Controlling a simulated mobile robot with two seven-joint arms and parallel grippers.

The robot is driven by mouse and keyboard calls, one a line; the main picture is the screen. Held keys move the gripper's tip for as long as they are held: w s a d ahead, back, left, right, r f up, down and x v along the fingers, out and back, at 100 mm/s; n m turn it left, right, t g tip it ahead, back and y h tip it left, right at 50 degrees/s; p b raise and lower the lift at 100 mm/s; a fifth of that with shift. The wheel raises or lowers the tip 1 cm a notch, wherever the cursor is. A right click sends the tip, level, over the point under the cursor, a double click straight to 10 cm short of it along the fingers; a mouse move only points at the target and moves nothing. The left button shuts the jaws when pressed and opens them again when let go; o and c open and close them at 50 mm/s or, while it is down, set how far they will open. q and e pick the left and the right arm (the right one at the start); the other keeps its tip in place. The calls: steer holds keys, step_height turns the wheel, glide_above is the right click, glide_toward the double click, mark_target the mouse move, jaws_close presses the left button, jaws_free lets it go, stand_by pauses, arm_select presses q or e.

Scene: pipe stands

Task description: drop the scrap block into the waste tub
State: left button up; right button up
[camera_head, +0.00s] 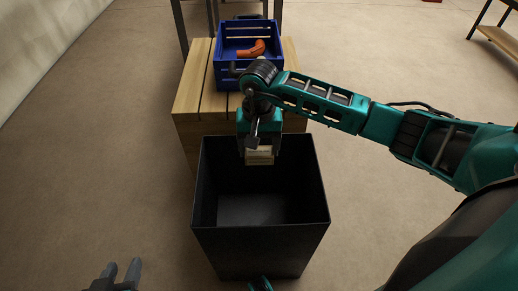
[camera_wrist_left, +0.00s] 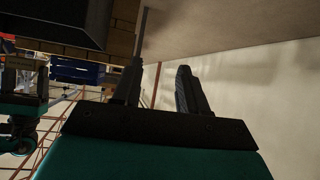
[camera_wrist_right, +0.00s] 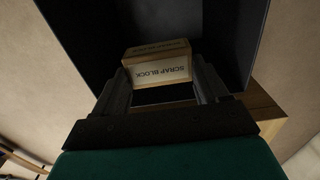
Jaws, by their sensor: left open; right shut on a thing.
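The scrap block (camera_wrist_right: 160,66) is a tan wooden block with a "SCRAP BLOCK" label. My right gripper (camera_wrist_right: 165,88) is shut on it, with a finger on each side. In the head view the block (camera_head: 260,155) hangs below my right gripper (camera_head: 259,149), over the back part of the waste tub's opening. The waste tub (camera_head: 262,250) is black, square and open at the top, and its visible floor looks empty. The tub wall (camera_wrist_right: 225,40) fills the back of the right wrist view. My left gripper (camera_head: 126,274) is open and empty at the lower left, apart from the tub; its fingers show in the left wrist view (camera_wrist_left: 160,90).
A slatted wooden table (camera_head: 192,88) stands directly behind the tub. A blue crate (camera_head: 248,75) on it holds an orange pipe elbow (camera_head: 252,49). The floor left of the tub is clear. Another bench (camera_head: 498,42) stands far right.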

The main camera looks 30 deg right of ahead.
step_height(320, 180, down, 4)
steer(key=b, duration=0.2)
steer(key=shift+f+b, duration=0.15)
steer(key=shift+b, duration=0.25)
steer(key=shift+f+b, duration=0.35)
steer(key=shift+f, duration=0.2)
arm_select(q)
steer(key=f, duration=0.3)
steer(key=shift+d, duration=0.25)
arm_select(e)
steer(key=o, duration=1.1)
steer(key=shift+c, duration=0.2)
steer(key=shift+r+p, duration=1.35)
steer(key=shift+r, duration=0.5)
step_height(320, 180, up, 2)
steer(key=shift+p, duration=0.65)
steer(key=shift+r+p, duration=0.75)
steer(key=shift+r, duration=0.45)
arm_select(q)
steer(key=r, duration=0.4)
steer(key=shift+s+a+r, duration=0.1)
steer(key=shift+a+r, duration=0.1)
steer(key=shift+a, duration=0.1)
